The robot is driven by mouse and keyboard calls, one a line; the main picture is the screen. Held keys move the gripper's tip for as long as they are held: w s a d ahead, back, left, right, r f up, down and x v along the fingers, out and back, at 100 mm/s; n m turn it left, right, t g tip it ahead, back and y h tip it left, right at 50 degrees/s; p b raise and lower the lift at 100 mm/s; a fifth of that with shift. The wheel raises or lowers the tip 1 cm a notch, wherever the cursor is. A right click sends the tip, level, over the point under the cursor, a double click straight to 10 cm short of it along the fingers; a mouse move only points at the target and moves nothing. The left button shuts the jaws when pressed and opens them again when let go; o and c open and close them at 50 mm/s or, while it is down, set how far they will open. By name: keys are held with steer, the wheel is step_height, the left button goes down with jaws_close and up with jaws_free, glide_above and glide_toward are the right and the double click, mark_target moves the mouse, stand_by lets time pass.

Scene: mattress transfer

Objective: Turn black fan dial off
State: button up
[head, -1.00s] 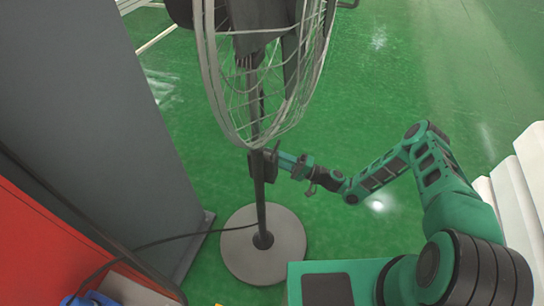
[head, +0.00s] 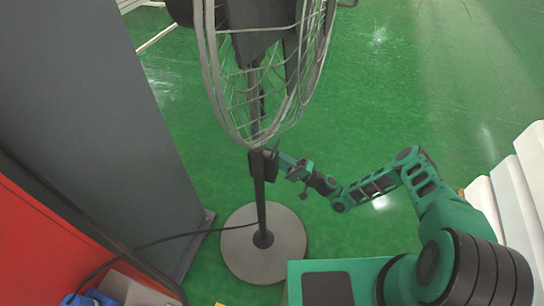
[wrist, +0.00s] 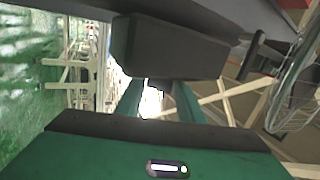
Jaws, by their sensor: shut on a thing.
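A black standing fan has a grey wire cage (head: 220,85), a black pole (head: 260,190) and a round grey base (head: 263,243). A dark control box (head: 270,163) is on the pole just below the cage. My gripper (head: 282,161) reaches the box from the right. In the wrist view, the underside of the box (wrist: 170,45) fills the upper middle, and the green fingers of my gripper (wrist: 158,92) meet its near edge. They are shut on the dial there, which is mostly hidden between the fingertips and against the box.
A tall grey panel (head: 100,110) and a red surface (head: 40,245) stand left of the fan. A black cable (head: 170,240) runs from the pole to the lower left. White stepped slabs (head: 515,190) are at the right. The green floor (head: 420,80) behind is open.

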steer(key=shift+s+f, duration=0.1)
steer(key=shift+f, duration=0.05)
steer(key=o, duration=1)
steer(key=shift+d, duration=0.15)
steer(key=s+d+f, duration=0.1)
steer(key=s+d, duration=0.1)
steer(key=d, duration=0.6)
steer(key=s+d+f, duration=0.1)
steer(key=s+d, duration=0.1)
steer(key=d, duration=0.5)
steer(key=shift+d+f, duration=0.15)
steer(key=shift+d, duration=0.2)
